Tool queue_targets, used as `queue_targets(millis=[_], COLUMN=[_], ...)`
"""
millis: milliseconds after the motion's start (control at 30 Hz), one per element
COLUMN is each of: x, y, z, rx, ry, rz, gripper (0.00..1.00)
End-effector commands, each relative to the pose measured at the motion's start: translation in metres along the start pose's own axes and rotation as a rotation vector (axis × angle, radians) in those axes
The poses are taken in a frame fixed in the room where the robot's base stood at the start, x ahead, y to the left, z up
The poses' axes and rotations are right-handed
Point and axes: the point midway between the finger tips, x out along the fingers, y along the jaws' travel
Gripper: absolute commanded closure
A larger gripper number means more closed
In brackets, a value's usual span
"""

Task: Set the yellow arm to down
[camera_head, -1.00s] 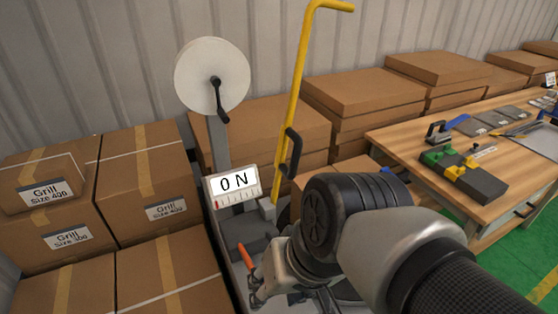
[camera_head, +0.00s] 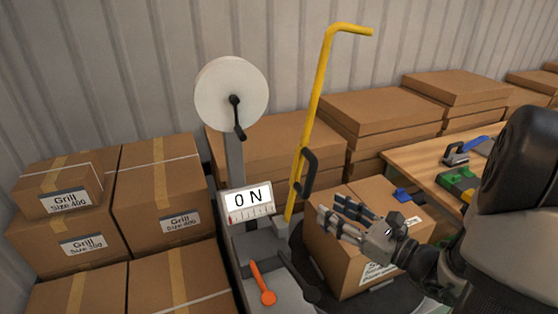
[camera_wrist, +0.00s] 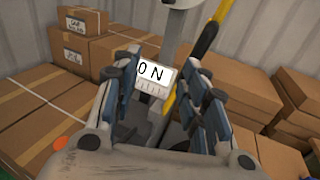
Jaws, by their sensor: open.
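The yellow arm (camera_head: 313,110) stands upright, leaning slightly right, with its top bent to the right and a black handle (camera_head: 308,170) on its lower part. In the wrist view the yellow arm (camera_wrist: 206,40) rises behind my gripper's right finger. My gripper (camera_head: 330,222) is open and empty, in front of the box on the turntable, below and right of the black handle and apart from it. In the wrist view the open fingers (camera_wrist: 158,95) frame the white display reading "0 N" (camera_wrist: 153,74). The display (camera_head: 247,200) also shows in the head view, left of the yellow arm's base.
A white reel with a black crank (camera_head: 218,95) stands left of the yellow arm. An orange lever (camera_head: 263,285) is low in front. A box (camera_head: 338,250) sits on a round black turntable (camera_head: 385,303). Boxes (camera_head: 160,200) fill the left. A workbench (camera_head: 420,156) stands right.

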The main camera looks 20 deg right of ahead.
Motion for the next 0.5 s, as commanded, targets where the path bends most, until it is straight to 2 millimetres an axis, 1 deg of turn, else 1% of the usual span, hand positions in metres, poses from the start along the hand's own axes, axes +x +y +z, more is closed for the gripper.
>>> queue_targets(millis=[33, 100, 167, 233, 367, 500], x=[-0.013, -0.024, -0.03, -0.029, -0.015, 0.013], y=[-0.015, -0.029, -0.036, -0.039, -0.041, -0.045], z=[-0.011, -0.018, -0.022, -0.023, -0.023, -0.022], rx=[0.063, 0.113, 0.138, 0.149, 0.148, 0.145], ry=[-0.019, -0.042, -0.053, -0.058, -0.059, -0.058], rz=[-0.067, -0.13, -0.162, -0.175, -0.172, -0.168], gripper=[0.6, 0.6, 0.6, 0.6, 0.6, 0.6])
